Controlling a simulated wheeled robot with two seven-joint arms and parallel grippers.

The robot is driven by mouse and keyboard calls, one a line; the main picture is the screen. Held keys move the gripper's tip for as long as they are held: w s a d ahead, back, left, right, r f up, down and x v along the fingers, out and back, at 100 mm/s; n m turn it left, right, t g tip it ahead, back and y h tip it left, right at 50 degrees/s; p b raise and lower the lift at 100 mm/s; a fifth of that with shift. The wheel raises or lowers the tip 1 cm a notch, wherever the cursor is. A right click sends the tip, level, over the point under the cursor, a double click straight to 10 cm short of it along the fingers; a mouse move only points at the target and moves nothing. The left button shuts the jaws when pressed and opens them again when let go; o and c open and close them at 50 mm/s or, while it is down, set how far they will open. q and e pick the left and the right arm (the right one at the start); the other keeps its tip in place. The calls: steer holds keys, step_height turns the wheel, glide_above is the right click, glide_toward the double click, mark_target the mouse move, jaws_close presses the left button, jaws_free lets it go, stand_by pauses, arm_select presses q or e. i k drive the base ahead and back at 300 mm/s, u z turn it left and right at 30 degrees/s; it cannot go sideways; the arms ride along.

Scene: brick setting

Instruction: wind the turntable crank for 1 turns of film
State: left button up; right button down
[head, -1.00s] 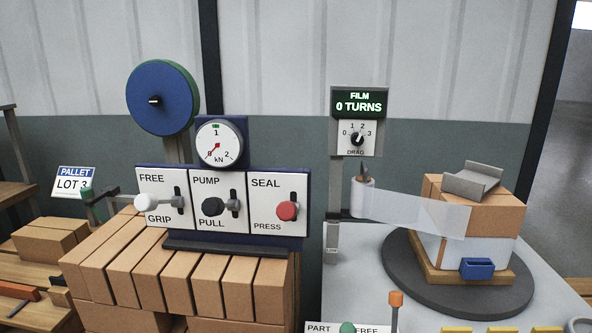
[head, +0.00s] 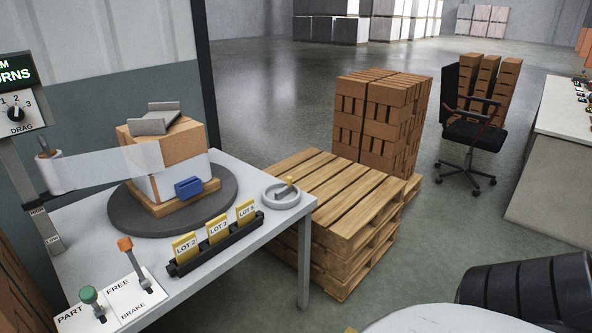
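The turntable crank (head: 283,196) is a grey ring-shaped wheel with a small yellow knob, at the right corner of the white table in the head view. The round dark turntable (head: 125,222) lies to its left and carries a small wooden pallet with a brick stack (head: 182,142). White film (head: 110,168) runs from a film roll (head: 57,173) on a post to the stack, whose lower part is wrapped. The film counter (head: 15,71) is cut off at the left edge, so its number is hidden. Neither gripper is in view.
In front of the turntable stand a black rack (head: 214,243) with yellow lot cards and a panel (head: 128,302) with green and orange-topped levers. Wooden pallets (head: 335,200), brick stacks (head: 383,115) and an office chair (head: 472,135) are to the right. Floor is clear between pallets and chair.

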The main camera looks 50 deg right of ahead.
mark_target(278, 195)
steer(key=z, duration=0.65)
steer(key=i, duration=0.25)
steer(key=z, duration=1.05)
